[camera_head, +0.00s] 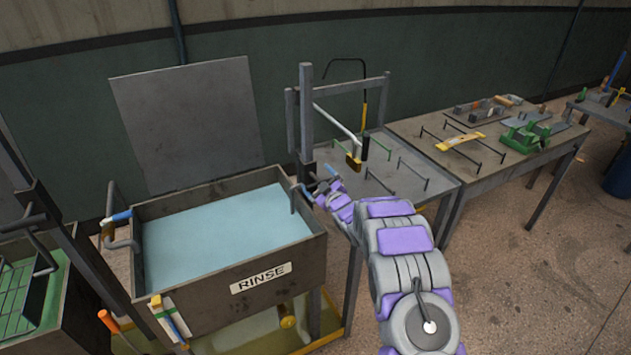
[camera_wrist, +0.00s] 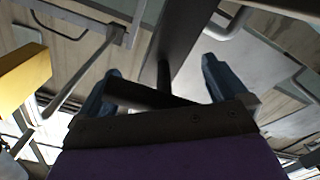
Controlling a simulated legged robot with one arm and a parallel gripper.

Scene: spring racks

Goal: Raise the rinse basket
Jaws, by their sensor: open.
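The rinse tank (camera_head: 262,277), labelled RINSE, is a dark metal box filled with pale blue liquid (camera_head: 225,238). No basket can be made out in the liquid. A dark upright post (camera_head: 306,115) stands behind the tank's right corner, with a pale lever rod (camera_head: 335,119) slanting down to the right from it. My gripper (camera_head: 319,187) is just right of that corner, near the foot of the post. In the wrist view my gripper (camera_wrist: 160,82) has its two blue fingers wide apart. A dark bar shows between them, and I cannot tell whether they touch it.
A yellow block (camera_head: 353,161) hangs by the lever's lower end over a grey bench (camera_head: 400,188) with small wire racks. A second bench (camera_head: 483,148) holds tools and a green fixture. A grey panel (camera_head: 188,122) stands behind the tank. Floor is open at right.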

